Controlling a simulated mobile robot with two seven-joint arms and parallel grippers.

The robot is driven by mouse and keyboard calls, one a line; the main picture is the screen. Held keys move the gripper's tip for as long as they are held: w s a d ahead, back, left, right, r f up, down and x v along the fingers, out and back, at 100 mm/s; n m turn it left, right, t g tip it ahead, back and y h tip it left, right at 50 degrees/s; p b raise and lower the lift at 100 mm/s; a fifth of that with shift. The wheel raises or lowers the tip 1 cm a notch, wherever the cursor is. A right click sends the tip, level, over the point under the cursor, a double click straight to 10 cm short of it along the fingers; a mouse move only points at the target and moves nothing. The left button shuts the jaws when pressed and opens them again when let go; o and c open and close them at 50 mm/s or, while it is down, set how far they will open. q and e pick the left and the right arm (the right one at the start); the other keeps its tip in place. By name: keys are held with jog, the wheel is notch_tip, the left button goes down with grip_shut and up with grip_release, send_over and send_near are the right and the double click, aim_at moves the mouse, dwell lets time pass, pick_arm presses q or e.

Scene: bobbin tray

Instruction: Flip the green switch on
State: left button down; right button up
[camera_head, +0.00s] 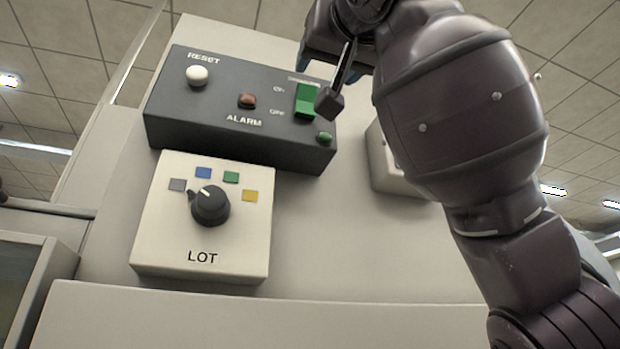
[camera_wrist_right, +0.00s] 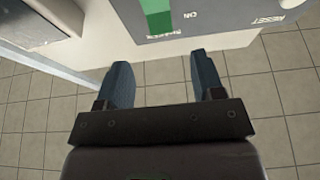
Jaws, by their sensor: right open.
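The green switch (camera_head: 306,101) is on the right part of the dark control panel, beside the ON and OFF labels. Its upper part looks darker than its lower part; I cannot tell its setting for sure. In the right wrist view the green switch (camera_wrist_right: 157,16) shows at the top edge, partly cut off, beyond the fingertips. My right gripper (camera_head: 330,70) is near the switch's upper end, partly hidden by its own wrist. In the wrist view my right gripper (camera_wrist_right: 163,72) is open, with nothing between its blue-grey fingers. My left gripper is not in view.
The dark panel (camera_head: 205,118) also has a white RESET button (camera_head: 197,75), a red-brown ALARM button (camera_head: 247,101) and a small green button (camera_head: 324,138) below the switch. A LOT box (camera_head: 160,240) with a black knob (camera_head: 210,206) sits below. A pale box (camera_head: 390,172) is behind my arm.

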aim_at(307, 93)
jog(key=p+x, duration=0.2)
jog(key=x, duration=0.6)
jog(key=shift+w+p, duration=0.1)
jog(key=shift+p, duration=0.25)
jog(key=shift+w+a+r, duration=0.15)
jog(key=shift+w, duration=0.25)
jog(key=shift+c, duration=0.4)
